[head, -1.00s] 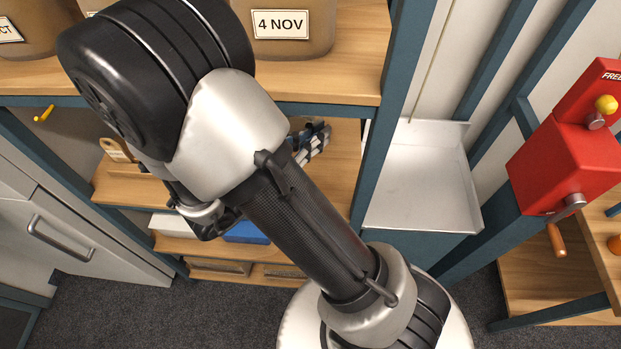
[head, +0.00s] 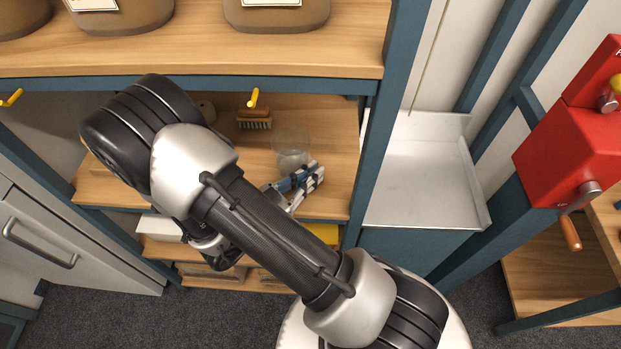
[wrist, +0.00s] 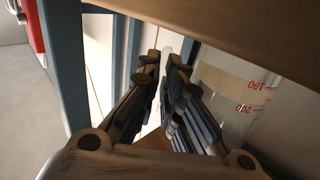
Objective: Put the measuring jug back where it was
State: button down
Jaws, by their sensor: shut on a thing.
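The measuring jug (head: 292,150) is clear and hard to make out, over the middle shelf (head: 335,150) of the rack. It fills the right of the wrist view (wrist: 232,95), with red marks for 100 and 200. My gripper (head: 312,176) is at the jug's near side in the head view. In the wrist view its fingers (wrist: 168,80) are close together just left of the jug wall, shut on the jug. The exact grip point is hidden by the fingers. I cannot tell whether the jug's base touches the shelf.
A wooden brush (head: 254,120) stands on the same shelf, behind and left of the jug. The upper shelf (head: 200,62) overhangs, with large jars on it. A blue upright (head: 385,125) bounds the right side. A yellow box (head: 318,234) sits below.

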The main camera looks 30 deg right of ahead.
jog(key=shift+f, duration=0.2)
jog(key=c, duration=2.2)
grip_release()
jog(key=shift+f, duration=0.15)
jog(key=o, duration=0.4)
jog(key=shift+o, duration=0.2)
jog(key=shift+r, duration=0.35)
jog(key=p+v, duration=0.2)
jog(key=v, duration=1)
jog(key=shift+p, duration=0.4)
jog(key=shift+s+a+f, duration=0.1)
